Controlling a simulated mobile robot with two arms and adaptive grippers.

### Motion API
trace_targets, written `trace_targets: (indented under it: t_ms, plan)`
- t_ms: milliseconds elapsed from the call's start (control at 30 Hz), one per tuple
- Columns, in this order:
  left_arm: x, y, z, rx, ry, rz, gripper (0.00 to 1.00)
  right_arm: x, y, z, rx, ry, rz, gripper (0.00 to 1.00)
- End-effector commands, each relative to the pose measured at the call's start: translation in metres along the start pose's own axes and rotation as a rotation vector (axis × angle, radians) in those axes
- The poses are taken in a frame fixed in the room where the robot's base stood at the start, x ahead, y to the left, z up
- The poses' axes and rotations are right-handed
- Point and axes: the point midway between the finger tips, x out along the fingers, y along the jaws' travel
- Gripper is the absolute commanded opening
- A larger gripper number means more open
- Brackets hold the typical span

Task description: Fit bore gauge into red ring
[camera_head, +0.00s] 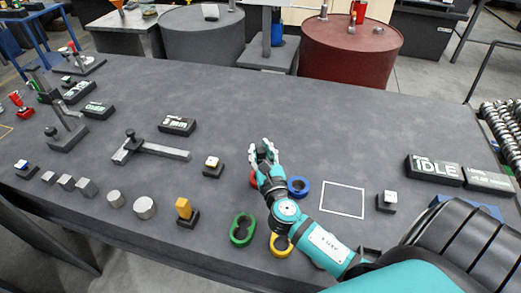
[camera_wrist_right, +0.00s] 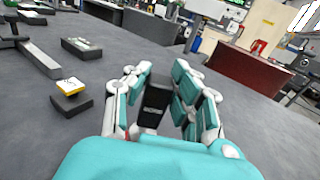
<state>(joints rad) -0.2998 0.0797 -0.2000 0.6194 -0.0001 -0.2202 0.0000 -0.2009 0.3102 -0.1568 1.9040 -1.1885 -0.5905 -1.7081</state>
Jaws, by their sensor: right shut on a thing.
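My right gripper (camera_head: 264,150) reaches over the table from the lower right, its fingers pointing away. The dark piece also shows between the fingertips in the head view (camera_head: 261,154). The red ring (camera_head: 252,180) lies on the table beside and partly behind my right gripper; only its left edge shows. The dark piece appears beyond the red ring, and I cannot tell its height. My left gripper is out of view.
A blue ring (camera_head: 299,187) lies right of the gripper; green (camera_head: 242,229) and yellow (camera_head: 281,245) rings lie nearer. A white outlined square (camera_head: 343,200) is empty. A block with a yellow-white top (camera_head: 212,166) stands left. The table (camera_head: 300,120) beyond the gripper is clear.

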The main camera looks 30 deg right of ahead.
Motion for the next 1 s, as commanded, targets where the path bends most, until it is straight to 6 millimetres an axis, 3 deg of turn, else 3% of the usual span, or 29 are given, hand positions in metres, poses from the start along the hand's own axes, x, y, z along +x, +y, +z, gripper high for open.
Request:
trace_targets:
  t_ms: [1000]
  plan:
    - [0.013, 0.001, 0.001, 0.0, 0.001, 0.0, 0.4, 0.0, 0.0, -0.017, 0.002, -0.001, 0.0, 0.0]
